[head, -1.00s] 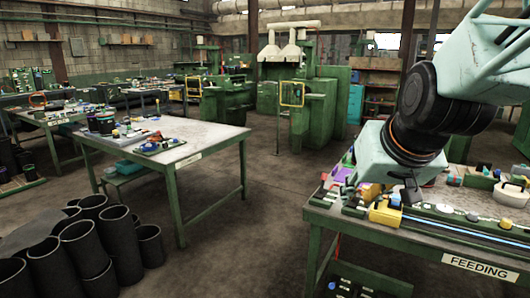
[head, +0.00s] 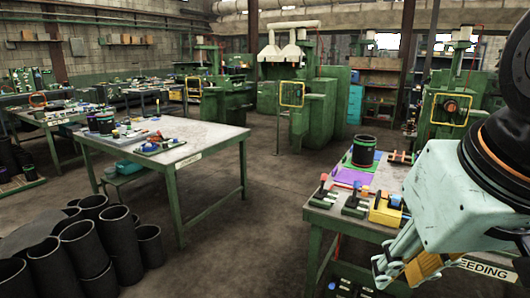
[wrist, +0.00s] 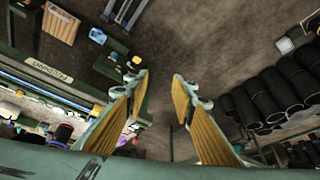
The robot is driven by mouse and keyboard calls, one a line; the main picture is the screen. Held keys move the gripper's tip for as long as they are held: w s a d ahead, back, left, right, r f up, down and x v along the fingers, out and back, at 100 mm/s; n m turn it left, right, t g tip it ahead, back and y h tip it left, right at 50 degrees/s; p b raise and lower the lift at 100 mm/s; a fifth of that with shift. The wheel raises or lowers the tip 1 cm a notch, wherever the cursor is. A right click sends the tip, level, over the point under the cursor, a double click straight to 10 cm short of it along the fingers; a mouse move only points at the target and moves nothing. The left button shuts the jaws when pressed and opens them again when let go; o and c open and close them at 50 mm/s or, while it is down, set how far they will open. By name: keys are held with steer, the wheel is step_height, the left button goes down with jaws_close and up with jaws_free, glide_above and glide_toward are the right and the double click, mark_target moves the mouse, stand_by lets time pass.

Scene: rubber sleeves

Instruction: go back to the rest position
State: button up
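My gripper (head: 402,268) hangs in front of the feeding table (head: 318,218) at the lower right of the head view. In the wrist view my gripper (wrist: 162,82) shows its two yellow-padded fingers apart, with only bare floor between them. It is open and empty. My wrist and arm hide the right part of the feeding table. A black rubber sleeve (head: 363,152) with coloured bands stands upright on the back left of that table, apart from my gripper.
A yellow block (head: 385,212) and small tools lie on the feeding table near my gripper. Several black sleeves (head: 85,245) stand on the floor at lower left. A second table (head: 215,135) stands left of centre. The floor (head: 265,215) between the tables is clear.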

steer(key=s, duration=0.7)
steer(key=shift+s+d+f+g, duration=0.15)
steer(key=shift+s+f+g, duration=0.15)
steer(key=shift+g, duration=0.1)
steer(key=shift+w+d, duration=0.1)
steer(key=shift+w, duration=0.05)
stand_by(1.2)
steer(key=shift+w+d, duration=0.35)
steer(key=shift+d, duration=0.2)
steer(key=shift+f, duration=0.15)
